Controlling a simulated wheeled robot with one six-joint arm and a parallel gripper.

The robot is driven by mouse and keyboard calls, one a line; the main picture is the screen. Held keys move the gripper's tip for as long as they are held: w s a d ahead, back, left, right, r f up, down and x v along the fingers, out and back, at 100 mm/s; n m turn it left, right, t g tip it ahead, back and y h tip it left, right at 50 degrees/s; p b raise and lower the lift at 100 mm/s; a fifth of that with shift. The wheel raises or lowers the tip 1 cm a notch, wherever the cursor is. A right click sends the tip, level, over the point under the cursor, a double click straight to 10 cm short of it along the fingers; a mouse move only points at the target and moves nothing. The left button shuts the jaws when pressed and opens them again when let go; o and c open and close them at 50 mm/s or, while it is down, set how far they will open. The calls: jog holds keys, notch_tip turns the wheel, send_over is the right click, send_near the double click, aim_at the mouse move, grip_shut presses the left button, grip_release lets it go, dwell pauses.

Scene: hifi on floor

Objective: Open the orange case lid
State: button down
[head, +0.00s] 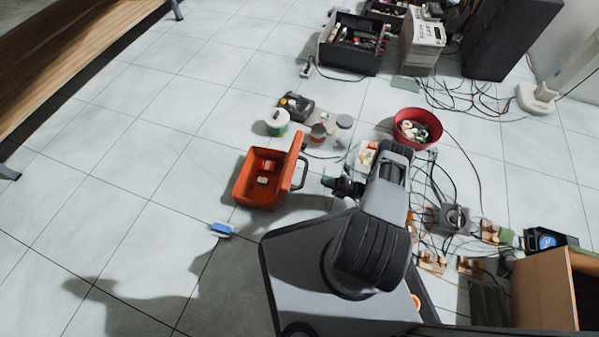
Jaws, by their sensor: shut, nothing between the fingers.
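The orange case (240,188) stands on the tiled floor left of my arm. Its inside shows, with small red and white items (265,172) in it. The lid hides the right part of the case's inside.
A blue-and-white block (221,230) lies in front of the case. A white-and-green spool (277,121) and a dark tool (296,105) lie behind it. A red bowl (418,125) and loose cables are at right. The floor left of the case is clear.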

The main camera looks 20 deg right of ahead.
jog(key=b+x, duration=0.1)
jog(key=x, duration=1)
jog(key=shift+w+a, duration=0.1)
